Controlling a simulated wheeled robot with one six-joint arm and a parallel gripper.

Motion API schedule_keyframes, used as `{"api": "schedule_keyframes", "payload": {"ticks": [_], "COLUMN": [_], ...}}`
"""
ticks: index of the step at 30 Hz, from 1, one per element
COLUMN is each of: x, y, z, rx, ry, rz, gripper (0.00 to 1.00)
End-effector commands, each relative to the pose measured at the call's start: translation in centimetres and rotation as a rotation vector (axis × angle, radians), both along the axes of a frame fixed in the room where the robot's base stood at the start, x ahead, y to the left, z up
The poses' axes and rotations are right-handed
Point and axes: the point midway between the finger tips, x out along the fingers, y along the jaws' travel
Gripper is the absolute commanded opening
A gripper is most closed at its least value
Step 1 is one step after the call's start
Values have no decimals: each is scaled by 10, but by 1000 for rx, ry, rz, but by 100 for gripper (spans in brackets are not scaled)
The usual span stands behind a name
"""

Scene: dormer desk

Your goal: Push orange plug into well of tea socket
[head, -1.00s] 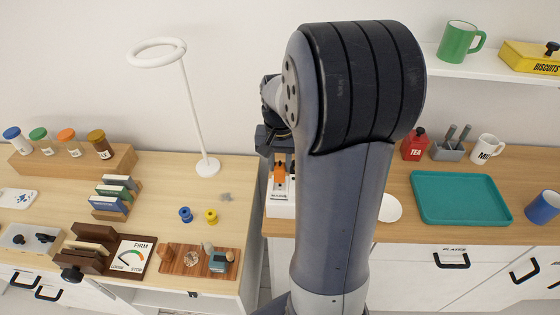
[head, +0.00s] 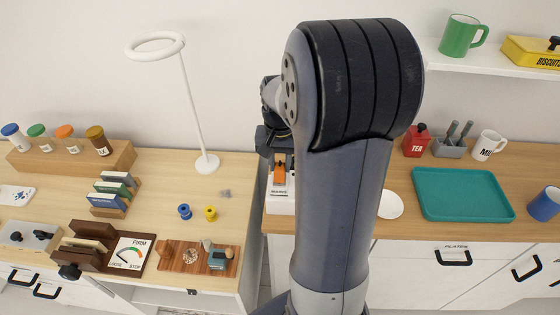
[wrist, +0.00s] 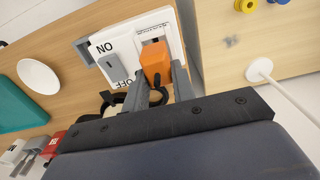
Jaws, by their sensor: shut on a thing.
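The orange plug (wrist: 155,62) is between the two grey fingers of my gripper (wrist: 160,82), which is shut on it. A dark cord end shows beside the fingers in the wrist view. The plug is at the white tea socket (wrist: 168,24), over the part with a small lettered label. The plug and fingers hide most of the well, so I cannot tell how deep the plug is. In the head view the orange plug (head: 280,174) shows below my gripper (head: 281,158), in front of the white socket (head: 280,206).
A grey rocker switch marked ON and OFF (wrist: 113,69) is beside the plug. A white dish (wrist: 38,76) and a teal tray (head: 462,195) lie on the same counter. A gap separates it from the left desk, which holds a lamp (head: 207,163) and small spools.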

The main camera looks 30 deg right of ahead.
Motion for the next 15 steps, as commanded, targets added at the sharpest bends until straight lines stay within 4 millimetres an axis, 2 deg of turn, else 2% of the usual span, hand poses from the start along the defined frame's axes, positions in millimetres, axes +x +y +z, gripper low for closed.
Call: {"api": "schedule_keyframes", "payload": {"ticks": [15], "x": [0], "y": [0], "z": [-14], "rx": [1], "ry": [1], "rz": [0], "gripper": [3]}}
